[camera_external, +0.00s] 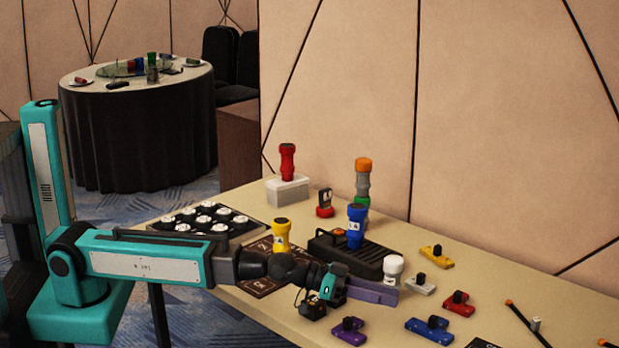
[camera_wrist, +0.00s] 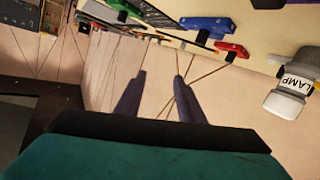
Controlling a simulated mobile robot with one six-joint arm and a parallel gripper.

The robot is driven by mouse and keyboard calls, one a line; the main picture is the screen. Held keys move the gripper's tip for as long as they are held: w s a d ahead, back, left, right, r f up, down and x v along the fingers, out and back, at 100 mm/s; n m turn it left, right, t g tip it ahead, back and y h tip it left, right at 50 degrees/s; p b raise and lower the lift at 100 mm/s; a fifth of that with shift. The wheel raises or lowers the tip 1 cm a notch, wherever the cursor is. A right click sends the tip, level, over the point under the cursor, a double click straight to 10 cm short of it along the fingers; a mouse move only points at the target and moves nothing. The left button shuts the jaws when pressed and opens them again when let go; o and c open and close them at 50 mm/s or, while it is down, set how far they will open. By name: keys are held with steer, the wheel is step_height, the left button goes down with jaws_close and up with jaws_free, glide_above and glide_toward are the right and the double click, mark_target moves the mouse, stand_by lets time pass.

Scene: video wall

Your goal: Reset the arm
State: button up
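My teal arm (camera_external: 146,262) reaches out to the right, low over the front of the long beige table. My gripper (camera_external: 391,292) has its purple-grey fingers pointing right, close to the white lamp cylinder. In the wrist view my gripper (camera_wrist: 161,80) shows two fingers apart, with only the pale wall visible between them. It is open and holds nothing.
A white cylinder (camera_external: 393,268) marked LAMP in the wrist view (camera_wrist: 292,94) stands near the fingers. Yellow (camera_external: 281,235) and blue (camera_external: 356,226) cylinders and a black device (camera_external: 352,255) stand behind. Purple (camera_external: 349,330), blue (camera_external: 430,329) and red (camera_external: 459,303) pieces lie nearby.

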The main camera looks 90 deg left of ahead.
steer(key=s+d+f+m+g+h, duration=0.1)
steer(key=s+d+f, duration=0.1)
steer(key=d, duration=0.5)
steer(key=s+d+f+m+g+h, duration=0.1)
steer(key=s+d+f+h, duration=0.1)
steer(key=d, duration=0.5)
step_height(320, 180, down, 8)
steer(key=s+g+p, duration=0.2)
steer(key=s, duration=0.1)
steer(key=s+a+f+g+y+p, duration=0.1)
steer(key=s+a+f+g+p, duration=0.2)
steer(key=s+f, duration=0.4)
steer(key=s+a+f+n+g+y+p, duration=0.15)
steer(key=s+a+f, duration=0.35)
steer(key=f, duration=0.5)
steer(key=s+a+f+m+g+y+p, duration=0.1)
steer(key=s+a+f+g+p, duration=0.25)
steer(key=s+f, duration=0.4)
steer(key=s+a+f+g+y+b, duration=0.1)
steer(key=s+a+f+g, duration=0.2)
steer(key=s+a, duration=0.3)
steer(key=s+a+f+n+g+y+b, duration=0.1)
steer(key=s+a+f+g, duration=0.2)
steer(key=s, duration=0.8)
steer(key=s+a+f+g+y+b, duration=0.1)
steer(key=s+a+f+g, duration=0.1)
steer(key=s+a+f, duration=0.5)
steer(key=shift+s+a+f+g+b, duration=0.25)
steer(key=shift+s+a+g+b, duration=0.15)
steer(key=shift+s+a, duration=0.65)
